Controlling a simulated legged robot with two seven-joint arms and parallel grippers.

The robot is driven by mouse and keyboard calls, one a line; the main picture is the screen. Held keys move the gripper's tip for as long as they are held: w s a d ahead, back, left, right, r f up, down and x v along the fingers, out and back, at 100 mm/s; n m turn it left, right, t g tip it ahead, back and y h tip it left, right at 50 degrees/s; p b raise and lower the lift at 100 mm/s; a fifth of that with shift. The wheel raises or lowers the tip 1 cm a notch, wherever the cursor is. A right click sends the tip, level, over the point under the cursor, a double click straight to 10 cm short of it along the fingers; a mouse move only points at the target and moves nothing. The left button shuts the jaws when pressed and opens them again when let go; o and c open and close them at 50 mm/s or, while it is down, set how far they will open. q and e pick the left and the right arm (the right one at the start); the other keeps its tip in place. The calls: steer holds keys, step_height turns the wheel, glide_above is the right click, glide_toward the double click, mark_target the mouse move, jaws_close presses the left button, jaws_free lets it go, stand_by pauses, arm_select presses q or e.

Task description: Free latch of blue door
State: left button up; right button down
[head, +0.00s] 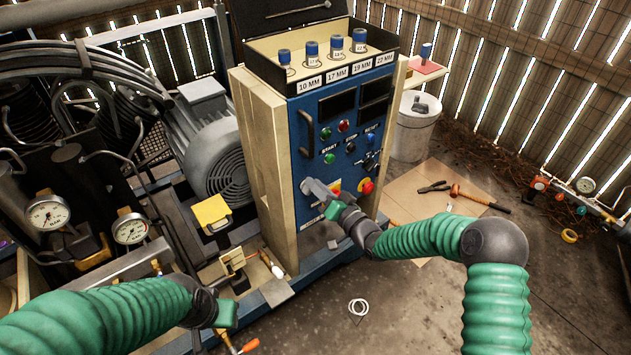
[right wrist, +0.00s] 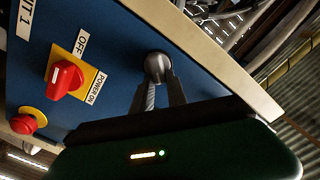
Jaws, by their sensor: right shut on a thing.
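The blue door (head: 328,120) is the front panel of the beige cabinet and stands closed. In the right wrist view the grey round latch (right wrist: 157,66) sits on the blue panel, near its pale edge. My right gripper (right wrist: 160,88) has its two fingers shut on that latch.
A red power switch (right wrist: 66,79) and a red stop button (head: 367,187) sit beside the latch. A door handle (head: 307,134) is higher up. Labelled sockets (head: 337,43) stand on top. A motor (head: 205,140) is at left. Pliers (head: 436,187) lie on cardboard at right.

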steer(key=shift+w+d+f+m+p, duration=0.1)
steer(key=shift+f+m+p, duration=0.2)
steer(key=shift+m, duration=1.35)
steer(key=shift+w+d+f+m+p, duration=0.15)
steer(key=shift+f+m+p, duration=0.1)
steer(key=shift+m, duration=1.35)
steer(key=shift+d+f+m+p, duration=0.1)
steer(key=shift+f+m+p, duration=0.15)
steer(key=shift+m, duration=1.4)
steer(key=shift+f, duration=0.1)
steer(key=c, duration=1.3)
jaws_free()
steer(key=p+v, duration=0.3)
steer(key=v, duration=1.3)
steer(key=shift+s+d, duration=0.2)
steer(key=shift+s, duration=0.15)
